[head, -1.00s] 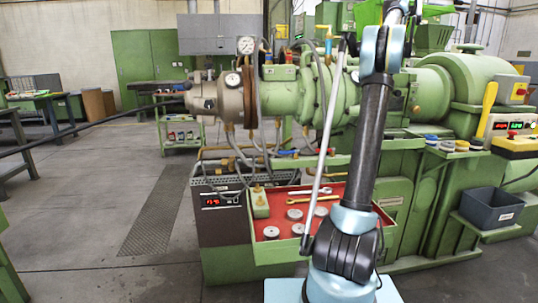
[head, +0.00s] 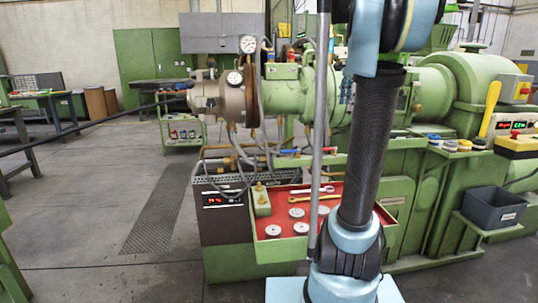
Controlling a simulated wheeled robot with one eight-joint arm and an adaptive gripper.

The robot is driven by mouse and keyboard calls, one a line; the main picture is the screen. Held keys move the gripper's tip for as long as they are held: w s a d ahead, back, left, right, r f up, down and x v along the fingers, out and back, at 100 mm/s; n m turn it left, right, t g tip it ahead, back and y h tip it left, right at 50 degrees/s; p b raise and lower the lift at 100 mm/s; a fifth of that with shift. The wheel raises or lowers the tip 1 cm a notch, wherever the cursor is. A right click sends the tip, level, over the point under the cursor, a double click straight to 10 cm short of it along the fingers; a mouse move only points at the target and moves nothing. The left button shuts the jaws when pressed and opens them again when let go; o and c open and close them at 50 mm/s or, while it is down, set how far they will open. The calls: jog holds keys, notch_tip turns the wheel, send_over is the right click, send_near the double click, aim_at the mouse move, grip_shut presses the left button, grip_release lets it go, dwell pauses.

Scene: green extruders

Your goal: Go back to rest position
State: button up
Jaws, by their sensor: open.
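My arm (head: 372,150) stands upright right of the middle of the head view, on its pale blue base joint (head: 350,245). Its upper joint (head: 392,25) is large at the top edge of the picture. My gripper is not in view, so nothing shows of its fingers. The arm covers part of the green extruder (head: 435,90) and the right part of the red-lined tray (head: 285,222).
The tray holds wrenches (head: 312,198) and several round metal discs (head: 272,231). A dark grey bin (head: 490,208) sits at the extruder's right. A green cart (head: 185,133) stands behind. Open floor (head: 90,220) lies at the left.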

jog(key=s+a+f+n, duration=0.3)
jog(key=s+f+n, duration=0.2)
jog(key=s+f, duration=0.5)
jog(key=s+a+f+n, duration=0.4)
jog(key=s+f+n, duration=0.1)
jog(key=s+f, duration=0.5)
jog(key=s+a+f+n, duration=0.4)
jog(key=s+f, duration=0.5)
jog(key=f, duration=0.3)
jog(key=shift+s+a+f+n, duration=0.25)
jog(key=shift+s+f+n, duration=0.15)
jog(key=shift+n, duration=0.2)
jog(key=c, duration=0.3)
jog(key=shift+d, duration=0.1)
jog(key=shift+c, duration=0.3)
